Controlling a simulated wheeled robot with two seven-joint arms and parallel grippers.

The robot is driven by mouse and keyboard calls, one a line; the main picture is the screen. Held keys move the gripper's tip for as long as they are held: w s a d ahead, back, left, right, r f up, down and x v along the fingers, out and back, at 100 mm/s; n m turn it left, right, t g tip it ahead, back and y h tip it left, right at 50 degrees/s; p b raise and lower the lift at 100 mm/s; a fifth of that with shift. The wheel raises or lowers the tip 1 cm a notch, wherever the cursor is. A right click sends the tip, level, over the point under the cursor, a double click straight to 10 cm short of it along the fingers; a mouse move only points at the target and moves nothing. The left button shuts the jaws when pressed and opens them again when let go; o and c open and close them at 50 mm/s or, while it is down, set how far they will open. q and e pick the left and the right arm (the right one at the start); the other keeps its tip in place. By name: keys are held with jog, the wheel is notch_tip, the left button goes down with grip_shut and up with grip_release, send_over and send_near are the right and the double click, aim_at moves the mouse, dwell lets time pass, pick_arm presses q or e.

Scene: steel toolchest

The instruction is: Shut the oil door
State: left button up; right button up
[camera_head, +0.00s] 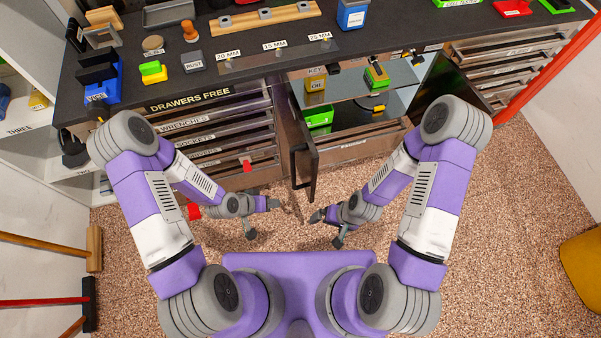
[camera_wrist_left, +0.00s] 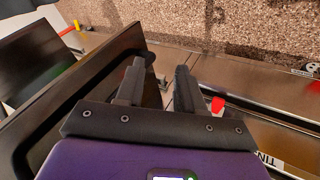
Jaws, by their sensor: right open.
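The cabinet's left door (camera_head: 307,151) stands open toward me, seen nearly edge-on, with a black bar handle (camera_head: 298,166). I cannot read an oil label on it; a yellow box marked OIL (camera_head: 316,86) is inside the cabinet. My left gripper (camera_head: 262,218) is open and empty, in front of the drawers and left of the door. In the left wrist view its two fingers (camera_wrist_left: 158,85) are apart, with a dark panel (camera_wrist_left: 75,95), apparently the door, beside them on the left. My right gripper (camera_head: 327,228) is open and empty, below and right of the door's near end.
Drawers (camera_head: 215,140) stand left of the cabinet, with a red tag (camera_head: 247,166) sticking out. A right-hand door (camera_head: 440,80) also stands open. A green bin (camera_head: 319,116) sits inside the cabinet. Speckled floor (camera_head: 300,240) is free between my grippers.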

pick_arm(q)
jog(key=w+m, duration=0.1)
jog(key=w+r+t+h, duration=0.1)
jog(key=w+m+t+h, duration=0.1)
jog(key=w, duration=0.1)
jog(key=shift+r+m, duration=0.25)
jog(key=shift+m, duration=0.05)
jog(key=c, duration=0.5)
jog(key=w+r+m+t+h, duration=0.1)
jog(key=w+r+m+h, duration=0.1)
jog(key=shift+a+r+m+t, duration=0.2)
jog(key=shift+r+m+t, duration=0.1)
jog(key=shift+t, duration=0.1)
grip_shut()
jog(key=m+g+h+b, duration=0.1)
jog(key=m+g+h, duration=0.1)
jog(key=m+h, duration=0.6)
send_near(311, 175)
jog(key=shift+m+y, duration=0.3)
jog(key=shift+m, duration=0.2)
jog(key=x, duration=0.2)
jog(key=b+x, duration=0.1)
jog(key=x, duration=0.4)
jog(key=shift+s+r+b, duration=0.15)
jog(key=shift+r+b, duration=0.2)
jog(key=shift+b, duration=0.05)
